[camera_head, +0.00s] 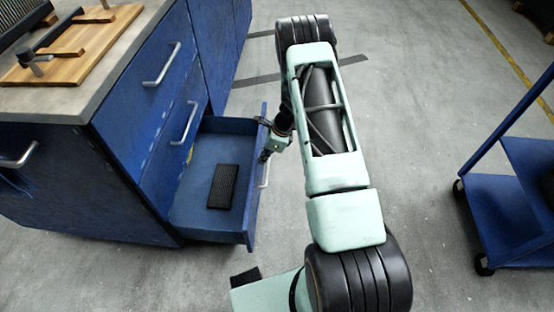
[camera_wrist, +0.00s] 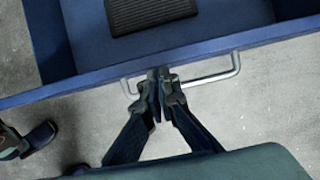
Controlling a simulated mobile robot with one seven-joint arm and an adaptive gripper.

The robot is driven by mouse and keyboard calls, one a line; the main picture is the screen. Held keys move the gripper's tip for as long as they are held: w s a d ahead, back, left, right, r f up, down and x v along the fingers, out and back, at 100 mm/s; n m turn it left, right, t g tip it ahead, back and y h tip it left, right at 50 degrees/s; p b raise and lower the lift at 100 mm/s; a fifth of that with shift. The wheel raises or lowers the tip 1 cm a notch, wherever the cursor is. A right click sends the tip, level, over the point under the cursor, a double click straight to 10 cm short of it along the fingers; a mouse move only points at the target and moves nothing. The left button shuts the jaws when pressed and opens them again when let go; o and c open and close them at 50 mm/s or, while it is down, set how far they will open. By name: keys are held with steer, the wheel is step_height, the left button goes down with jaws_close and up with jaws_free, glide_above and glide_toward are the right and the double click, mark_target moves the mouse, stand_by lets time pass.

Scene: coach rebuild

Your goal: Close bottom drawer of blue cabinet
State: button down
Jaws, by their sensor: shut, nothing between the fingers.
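The blue cabinet (camera_head: 130,125) stands at the left in the head view. Its bottom drawer (camera_head: 199,184) is pulled well out, with a dark ribbed block (camera_head: 223,187) lying inside. The drawer's front panel and silver handle (camera_head: 265,172) face my arm. In the wrist view the drawer front (camera_wrist: 60,88) runs across the picture, with its handle (camera_wrist: 222,75) on the near side. My gripper (camera_wrist: 158,74) is shut and empty, its fingertips at the handle bar and close to the drawer front. I cannot tell whether they touch. In the head view my gripper (camera_head: 266,156) is beside the drawer front.
A wooden board (camera_head: 75,45) with dark bars lies on the cabinet's worktop. The drawers above the open one look shut. A blue cart (camera_head: 505,205) on casters stands at the right. The grey floor (camera_head: 425,110) between cabinet and cart is clear around my arm.

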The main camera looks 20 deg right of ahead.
steer(key=w+a+b, duration=0.1)
steer(key=w+a, duration=0.3)
steer(key=a, duration=0.6)
steer(key=w+a+b, duration=0.1)
steer(key=w+a, duration=0.3)
steer(key=a, duration=0.6)
steer(key=shift+w+a, duration=0.25)
steer(key=shift+a, duration=0.05)
steer(key=shift+d, duration=0.1)
